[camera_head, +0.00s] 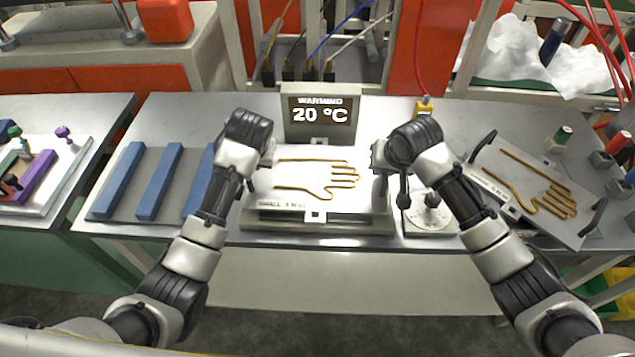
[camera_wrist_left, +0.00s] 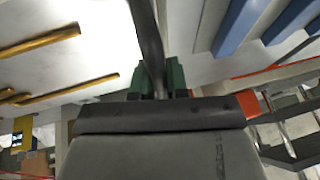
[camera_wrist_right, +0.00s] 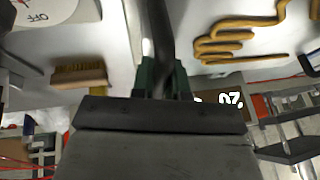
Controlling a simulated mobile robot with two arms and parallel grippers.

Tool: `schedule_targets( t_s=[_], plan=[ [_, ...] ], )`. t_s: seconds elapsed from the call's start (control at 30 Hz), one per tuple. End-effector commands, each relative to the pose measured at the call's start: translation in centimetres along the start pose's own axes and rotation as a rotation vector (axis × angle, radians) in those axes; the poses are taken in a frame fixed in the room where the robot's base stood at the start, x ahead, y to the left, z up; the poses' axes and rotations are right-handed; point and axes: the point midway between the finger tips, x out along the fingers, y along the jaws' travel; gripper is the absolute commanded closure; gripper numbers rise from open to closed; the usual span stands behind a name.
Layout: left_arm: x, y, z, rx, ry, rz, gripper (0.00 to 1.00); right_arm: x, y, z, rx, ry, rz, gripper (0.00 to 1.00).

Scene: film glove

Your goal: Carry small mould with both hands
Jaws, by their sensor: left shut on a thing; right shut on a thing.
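The small mould (camera_head: 310,178) is a flat pale plate with a raised brass hand outline and a "SMALL" label at its front edge. It lies level between my two grippers, over the warming station (camera_head: 330,222) in the middle of the table. My left gripper (camera_head: 266,158) is shut on the dark handle at the mould's left side; the handle runs between the green fingertips in the left wrist view (camera_wrist_left: 155,75). My right gripper (camera_head: 381,160) is shut on the right handle, which shows in the right wrist view (camera_wrist_right: 160,70). I cannot tell whether the mould touches the station.
A display (camera_head: 320,115) behind reads "WARMING 20 °C". A second hand mould (camera_head: 530,190) lies tilted at the right, beside a round dial (camera_head: 428,215). Blue bars (camera_head: 158,180) lie on a grey plate at the left. A brush (camera_wrist_right: 80,75) shows in the right wrist view.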

Motion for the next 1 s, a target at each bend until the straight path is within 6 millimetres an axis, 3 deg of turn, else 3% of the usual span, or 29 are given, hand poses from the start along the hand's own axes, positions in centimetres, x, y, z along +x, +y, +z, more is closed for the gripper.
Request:
schedule_targets(
  t_s=[0.13,0.17,0.3,0.67,1.0],
  plan=[
    [0.8,0.2,0.2,-0.001,0.005,0.0,1.0,0.7,0.1,0.2,0.0,0.005,-0.002,1.0],
    [0.6,0.1,0.3,0.0,0.0,0.0,0.81,0.6,0.1,0.2,0.0,0.001,0.0,0.81],
    [0.6,0.1,0.2,0.0,0.0,0.0,0.6,0.6,0.1,0.2,0.0,0.0,0.0,0.6],
    [0.0,0.1,0.2,0.0,0.003,0.001,0.6,0.6,0.1,0.2,0.0,0.0,0.0,0.6],
    [-6.6,0.2,0.2,0.0,0.005,0.003,0.6,0.6,0.1,0.2,0.0,0.0,0.0,0.6]
  ],
)
